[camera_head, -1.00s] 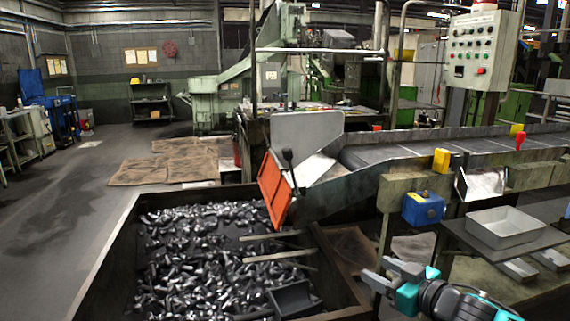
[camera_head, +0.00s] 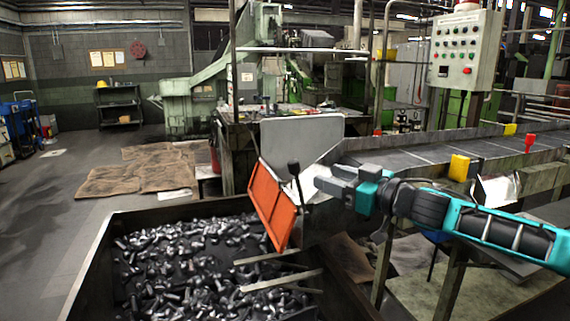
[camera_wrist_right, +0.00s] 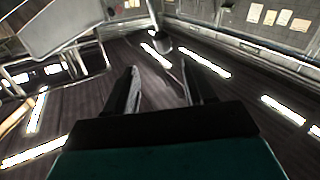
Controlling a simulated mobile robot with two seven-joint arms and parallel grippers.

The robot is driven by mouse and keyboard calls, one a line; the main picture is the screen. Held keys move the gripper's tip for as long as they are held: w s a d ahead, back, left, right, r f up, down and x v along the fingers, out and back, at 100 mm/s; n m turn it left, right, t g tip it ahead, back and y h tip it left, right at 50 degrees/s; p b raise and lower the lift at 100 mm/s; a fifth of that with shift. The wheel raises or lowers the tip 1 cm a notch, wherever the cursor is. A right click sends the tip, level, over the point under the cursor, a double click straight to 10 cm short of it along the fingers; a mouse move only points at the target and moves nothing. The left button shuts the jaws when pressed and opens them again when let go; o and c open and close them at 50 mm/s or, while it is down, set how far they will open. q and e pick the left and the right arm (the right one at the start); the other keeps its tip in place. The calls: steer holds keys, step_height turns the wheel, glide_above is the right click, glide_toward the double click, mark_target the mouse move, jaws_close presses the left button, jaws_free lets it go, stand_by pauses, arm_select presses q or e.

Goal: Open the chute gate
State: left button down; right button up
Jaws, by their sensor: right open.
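The chute gate is an orange panel (camera_head: 272,207) hanging tilted at the lower end of the chute, above the bolt bin. A lever with a black knob (camera_head: 294,168) stands up beside the orange panel. My right gripper (camera_head: 325,180) is open and empty, in front of the chute mouth, just right of the lever and apart from it in the picture. In the right wrist view its two dark fingers (camera_wrist_right: 160,88) are spread, and a dark rounded thing, perhaps the knob (camera_wrist_right: 161,42), shows beyond them. My left gripper is not in view.
A dark-walled bin (camera_head: 90,258) full of loose bolts stands below the gate. A grey plate (camera_head: 300,138) rises behind the chute. The conveyor (camera_head: 430,150) runs off to the right, with a yellow block (camera_head: 459,168) on its near edge. A control box (camera_head: 466,48) stands behind.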

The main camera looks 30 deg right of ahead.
mark_target(292, 163)
steer(key=p+x, duration=0.3)
steer(key=x, duration=0.8)
steer(key=shift+d+r+p, duration=0.1)
steer(key=shift+r+p, duration=0.05)
steer(key=shift+p, duration=0.25)
steer(key=shift+w+a, duration=0.2)
steer(key=shift+w, duration=0.5)
steer(key=shift+d, duration=0.1)
jaws_close()
stand_by(0.4)
